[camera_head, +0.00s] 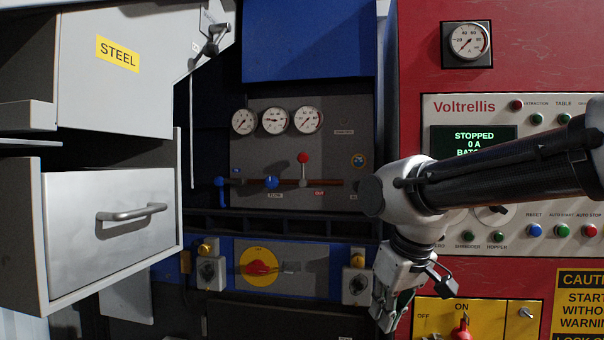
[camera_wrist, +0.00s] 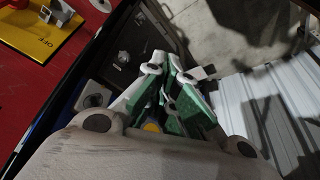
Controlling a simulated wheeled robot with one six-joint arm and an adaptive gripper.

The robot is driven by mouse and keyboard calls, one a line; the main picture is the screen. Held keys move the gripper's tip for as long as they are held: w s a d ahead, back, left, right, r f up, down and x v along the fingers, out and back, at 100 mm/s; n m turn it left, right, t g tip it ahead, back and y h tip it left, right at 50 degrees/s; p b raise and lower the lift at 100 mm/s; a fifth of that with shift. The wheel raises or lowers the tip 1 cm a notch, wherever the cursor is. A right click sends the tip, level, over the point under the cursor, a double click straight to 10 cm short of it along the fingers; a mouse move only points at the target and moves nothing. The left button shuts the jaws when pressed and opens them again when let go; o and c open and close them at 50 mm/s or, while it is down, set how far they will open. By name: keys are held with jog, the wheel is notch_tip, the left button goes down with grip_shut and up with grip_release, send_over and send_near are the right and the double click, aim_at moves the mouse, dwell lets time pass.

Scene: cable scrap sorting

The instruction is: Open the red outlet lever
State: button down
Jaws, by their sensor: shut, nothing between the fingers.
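The red outlet lever (camera_head: 303,158) stands upright on a horizontal pipe on the grey gauge panel, in the middle of the head view. Its red knob is at the top of a short stem. A blue lever knob (camera_head: 271,182) sits to its left on the same pipe. My gripper (camera_head: 385,312) hangs pointing down at the lower right of the levers, in front of the red cabinet's edge, well apart from the red lever. In the wrist view its green-padded fingers (camera_wrist: 172,92) are closed together and empty. The red lever does not show in the wrist view.
A white STEEL bin with a pulled-out drawer (camera_head: 110,222) juts out at left. Three gauges (camera_head: 274,121) sit above the pipe. The red Voltrellis cabinet (camera_head: 420,60) stands at right behind my arm.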

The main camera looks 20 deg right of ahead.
jog(key=w+a+r+n+h, duration=0.2)
jog(key=w+r+n, duration=0.1)
jog(key=w, duration=0.4)
jog(key=w+a+r+n+t+h, duration=0.1)
jog(key=w+r+n+h, duration=0.1)
jog(key=w, duration=0.6)
jog(key=w+a+r+n+h, duration=0.2)
jog(key=w+r+n, duration=0.1)
jog(key=w, duration=0.4)
jog(key=w+a+r+t+h, duration=0.1)
jog(key=w+a+r+t, duration=0.1)
jog(key=r, duration=0.5)
jog(key=w+a+r+t+h, duration=0.2)
jog(key=w+a+r+t, duration=0.1)
jog(key=r, duration=0.4)
jog(key=w+a+r+t+h, duration=0.2)
jog(key=w+a+r+t, duration=0.1)
jog(key=w+r, duration=0.3)
jog(key=shift+w+r+t, duration=0.35)
jog(key=shift+r+t, duration=0.05)
jog(key=shift+r, duration=0.35)
jog(key=shift+w+d, duration=0.1)
